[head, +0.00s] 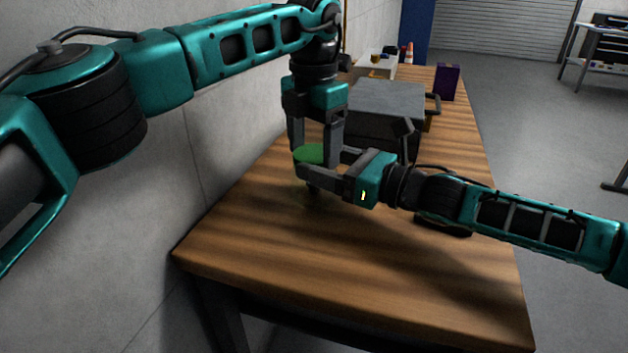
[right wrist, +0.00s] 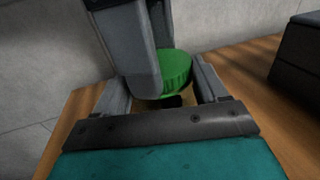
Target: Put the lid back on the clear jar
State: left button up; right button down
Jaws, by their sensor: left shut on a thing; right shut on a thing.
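The round green lid (head: 309,155) is in the middle of the head view, near the wall side of the table. It also shows in the right wrist view (right wrist: 177,70). My left gripper (head: 315,150) comes down from above and is shut on the lid, a finger on each side. My right gripper (head: 318,166) reaches in level from the right, its fingers just below the lid, shut on the clear jar. The jar is hardly visible, mostly hidden by lid and fingers. I cannot tell whether the lid touches its rim.
A grey box-shaped machine (head: 385,105) stands on the wooden table (head: 330,245) just behind my grippers. A dark object (head: 443,224) lies under my right forearm. A purple box (head: 447,82) stands farther back. The table's front is clear; a wall runs along its left.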

pick_arm(q)
jog(key=shift+s+d, duration=0.1)
jog(key=shift+d, duration=0.05)
jog(key=o, duration=1.2)
jog(key=shift+c, duration=0.2)
jog(key=shift+r, duration=2.25)
jog(key=shift+c, duration=0.4)
notch_tip(320, 180, up, 3)
jog(key=n, duration=0.5)
jog(key=shift+r, duration=0.2)
